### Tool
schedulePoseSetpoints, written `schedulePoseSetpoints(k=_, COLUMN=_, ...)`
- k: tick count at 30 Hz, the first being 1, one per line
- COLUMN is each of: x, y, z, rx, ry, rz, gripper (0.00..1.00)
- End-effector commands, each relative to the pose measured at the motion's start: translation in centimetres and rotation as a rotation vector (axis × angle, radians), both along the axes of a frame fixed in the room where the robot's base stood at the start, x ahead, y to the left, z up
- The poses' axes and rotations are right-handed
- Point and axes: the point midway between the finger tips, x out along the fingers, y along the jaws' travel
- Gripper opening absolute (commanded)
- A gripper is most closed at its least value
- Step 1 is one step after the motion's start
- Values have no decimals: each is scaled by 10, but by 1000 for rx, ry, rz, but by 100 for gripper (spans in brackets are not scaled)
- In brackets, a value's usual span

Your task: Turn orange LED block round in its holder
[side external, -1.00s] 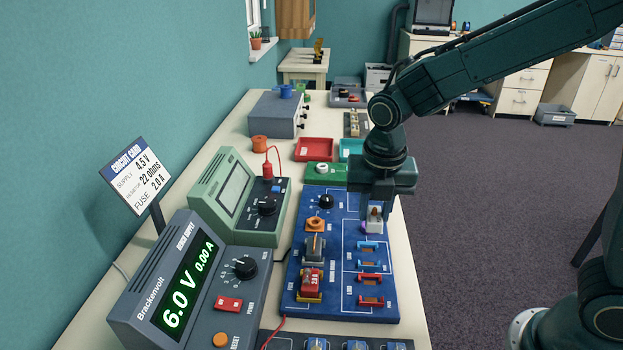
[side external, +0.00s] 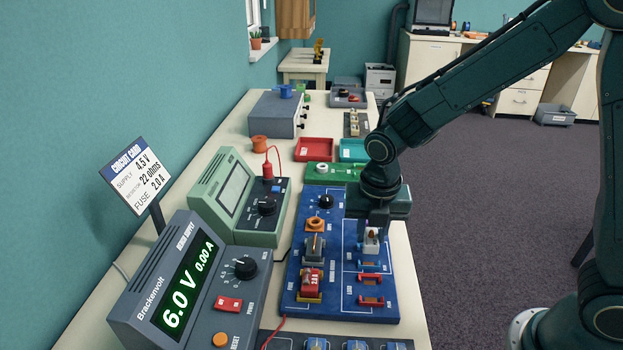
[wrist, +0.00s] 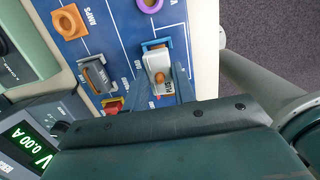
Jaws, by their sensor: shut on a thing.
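The orange LED block (side external: 372,241) is a pale block with an orange LED on top. My gripper (side external: 373,228) is shut on it. In the wrist view, the fingers of my gripper (wrist: 161,84) lie on either side of the block (wrist: 158,64). The block is at a blue holder (wrist: 154,44) on the right side of the blue circuit board (side external: 340,311). Part of the holder shows at the block's far end. I cannot tell whether the block is fully seated or just above it.
A grey block (side external: 314,247) and a red block (side external: 311,281) sit to the left.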

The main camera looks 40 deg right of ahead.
Motion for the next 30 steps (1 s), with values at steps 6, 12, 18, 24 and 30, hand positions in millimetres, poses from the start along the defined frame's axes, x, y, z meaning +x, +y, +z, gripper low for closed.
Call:
schedulePoseSetpoints(k=6, x=0, y=0, z=-13, rx=-1, ry=1, rz=0, gripper=4)
schedulePoseSetpoints(k=12, x=0, y=0, z=-19, rx=-1, ry=1, rz=0, gripper=4)
schedulePoseSetpoints(k=18, x=0, y=0, z=-20, rx=-1, ry=-1, rz=0, gripper=4)
schedulePoseSetpoints(k=24, x=0, y=0, z=-19, rx=-1, ry=-1, rz=0, gripper=4)
schedulePoseSetpoints(k=30, x=0, y=0, z=-19, rx=-1, ry=-1, rz=0, gripper=4)
